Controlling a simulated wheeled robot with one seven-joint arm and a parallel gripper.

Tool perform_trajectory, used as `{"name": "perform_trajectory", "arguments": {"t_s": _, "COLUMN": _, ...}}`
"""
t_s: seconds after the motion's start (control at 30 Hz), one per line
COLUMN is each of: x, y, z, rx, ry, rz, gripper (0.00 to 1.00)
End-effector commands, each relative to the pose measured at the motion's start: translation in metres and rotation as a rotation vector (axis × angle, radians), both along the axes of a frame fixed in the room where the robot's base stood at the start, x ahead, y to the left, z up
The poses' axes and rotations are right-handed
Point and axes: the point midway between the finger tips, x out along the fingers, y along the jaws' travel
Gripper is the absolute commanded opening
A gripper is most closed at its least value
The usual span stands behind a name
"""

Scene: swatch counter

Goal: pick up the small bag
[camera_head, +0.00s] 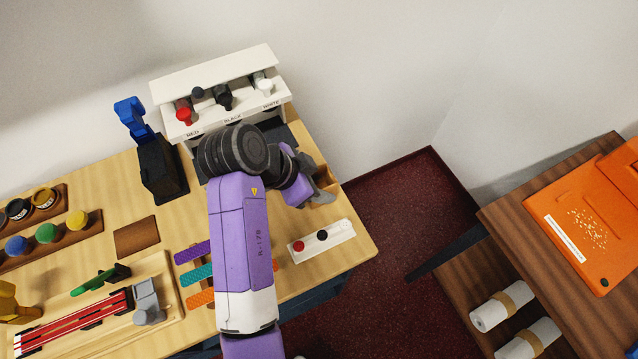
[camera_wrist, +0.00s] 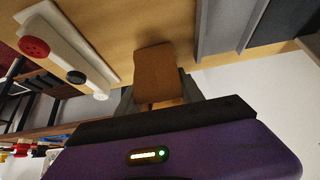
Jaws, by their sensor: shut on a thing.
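The small bag (camera_wrist: 156,72) is a brown, roughly block-shaped thing in the wrist view. It stands out between the two grey fingers of my gripper (camera_wrist: 158,98). The gripper is shut on it, with a finger on each side. In the head view my gripper (camera_head: 318,188) is at the right end of the counter, behind the white strip with buttons. There the fingers and my arm hide most of the bag. I cannot tell whether the bag touches the counter.
The white button strip (camera_head: 321,242) lies close in front of my gripper. A white dispenser rack (camera_head: 222,95) stands at the back, and a blue-and-black device (camera_head: 157,160) to its left. Colored strips (camera_head: 195,252) lie left of my arm. The counter's right edge is near.

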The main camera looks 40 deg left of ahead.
Motion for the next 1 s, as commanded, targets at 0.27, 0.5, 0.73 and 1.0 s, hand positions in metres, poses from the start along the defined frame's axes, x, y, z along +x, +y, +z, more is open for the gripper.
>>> {"name": "perform_trajectory", "arguments": {"t_s": 0.27, "x": 0.001, "y": 0.000, "z": 0.027, "rx": 0.004, "ry": -0.003, "rz": -0.003, "gripper": 0.07}}
{"name": "perform_trajectory", "arguments": {"t_s": 0.5, "x": 0.001, "y": 0.001, "z": 0.087, "rx": 0.007, "ry": -0.004, "rz": -0.003, "gripper": 0.07}}
{"name": "perform_trajectory", "arguments": {"t_s": 0.73, "x": 0.001, "y": 0.000, "z": 0.148, "rx": 0.006, "ry": -0.002, "rz": -0.002, "gripper": 0.07}}
{"name": "perform_trajectory", "arguments": {"t_s": 1.0, "x": 0.000, "y": 0.001, "z": 0.191, "rx": 0.003, "ry": -0.001, "rz": 0.000, "gripper": 0.07}}
